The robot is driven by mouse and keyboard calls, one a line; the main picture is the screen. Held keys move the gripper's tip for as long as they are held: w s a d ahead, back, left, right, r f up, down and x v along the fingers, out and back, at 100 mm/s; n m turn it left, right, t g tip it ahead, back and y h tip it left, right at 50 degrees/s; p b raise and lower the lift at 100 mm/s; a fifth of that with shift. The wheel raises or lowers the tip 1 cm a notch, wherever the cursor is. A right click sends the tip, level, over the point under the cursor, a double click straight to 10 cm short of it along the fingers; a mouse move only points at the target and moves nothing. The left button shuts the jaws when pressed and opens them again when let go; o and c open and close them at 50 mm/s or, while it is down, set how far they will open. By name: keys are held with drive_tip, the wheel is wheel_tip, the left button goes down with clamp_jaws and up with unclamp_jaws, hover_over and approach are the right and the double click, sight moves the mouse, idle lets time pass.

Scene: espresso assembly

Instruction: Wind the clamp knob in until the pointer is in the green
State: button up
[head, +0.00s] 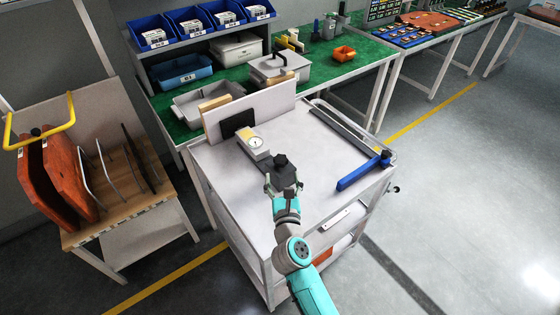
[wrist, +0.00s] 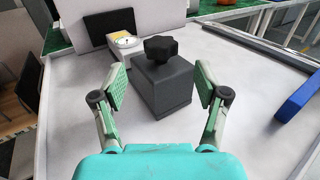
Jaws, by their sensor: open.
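The black lobed clamp knob (wrist: 160,48) sits on top of a dark grey block (wrist: 165,90) on the cart top; the knob also shows in the head view (head: 280,160). A round white dial gauge (wrist: 125,41) stands behind and left of the block, on a light housing, and shows in the head view too (head: 256,142). Its pointer and any green zone are too small to read. My gripper (wrist: 160,92) is open, with one green-padded finger on each side of the block. The fingers look apart from it, and the knob is above and beyond them.
A blue-handled bar (head: 363,170) lies along the cart's right side. An upright pale panel (head: 270,102) with a dark pad (head: 237,123) stands at the cart's back edge. The cart top (head: 325,170) between block and blue handle is clear.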

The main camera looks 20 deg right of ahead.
sight(281, 166)
drive_tip(key=x, duration=0.7)
drive_tip(key=c, duration=1.2)
